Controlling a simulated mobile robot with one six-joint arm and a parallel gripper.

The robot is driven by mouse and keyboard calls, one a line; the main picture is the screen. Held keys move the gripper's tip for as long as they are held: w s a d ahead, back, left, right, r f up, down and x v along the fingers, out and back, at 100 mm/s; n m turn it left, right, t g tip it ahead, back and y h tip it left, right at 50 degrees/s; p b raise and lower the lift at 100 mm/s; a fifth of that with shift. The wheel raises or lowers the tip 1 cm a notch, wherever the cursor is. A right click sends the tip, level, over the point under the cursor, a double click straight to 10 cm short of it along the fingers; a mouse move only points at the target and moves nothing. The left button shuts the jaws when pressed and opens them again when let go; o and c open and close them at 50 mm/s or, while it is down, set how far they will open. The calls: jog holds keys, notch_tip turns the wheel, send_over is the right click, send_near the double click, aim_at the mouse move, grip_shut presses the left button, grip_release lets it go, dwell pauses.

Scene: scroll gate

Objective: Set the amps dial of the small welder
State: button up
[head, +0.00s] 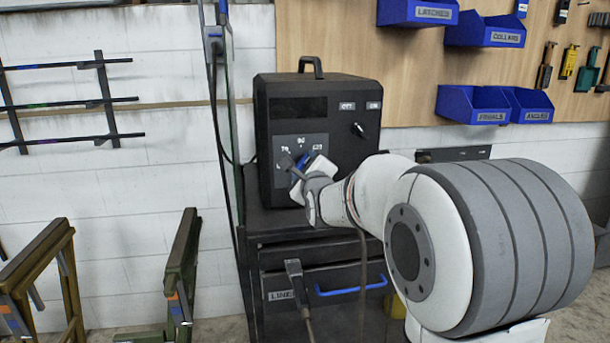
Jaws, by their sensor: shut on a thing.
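The small welder (345,115) is a black box with a top handle, standing on a dark drawer cabinet. Its front has an off/on switch (357,130) at the upper right and a grey dial plate (302,143) at the lower left with printed numbers, partly legible. My gripper (300,170) is at this plate, its fingers shut on the amps dial. The dial itself is mostly hidden behind the fingers and my wrist, so its pointer setting cannot be read. My arm reaches in from the right.
The cabinet (275,262) has drawers, one with a blue handle (350,287), and a cable with a plug hangs in front. Blue bins (480,104) and tools hang on the wooden board (330,35). Stands (180,265) and a wall rack (70,103) are at left.

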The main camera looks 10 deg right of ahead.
jog(key=n+b, duration=0.6)
jog(key=n, duration=0.1)
jog(key=n+b, duration=0.2)
jog(key=n, duration=0.2)
jog(key=n+b, duration=0.2)
jog(key=n, duration=0.2)
jog(key=shift+r+b, duration=0.15)
jog(key=shift+b, duration=0.25)
jog(key=n+b, duration=0.3)
jog(key=n, duration=0.3)
jog(key=shift+a+n, duration=0.15)
jog(key=shift+n, duration=0.25)
jog(key=n, duration=0.5)
jog(key=shift+a+r+n+b, duration=0.1)
jog(key=shift+r+n+b, duration=0.1)
jog(key=shift+n+b, duration=0.15)
jog(key=o, duration=1)
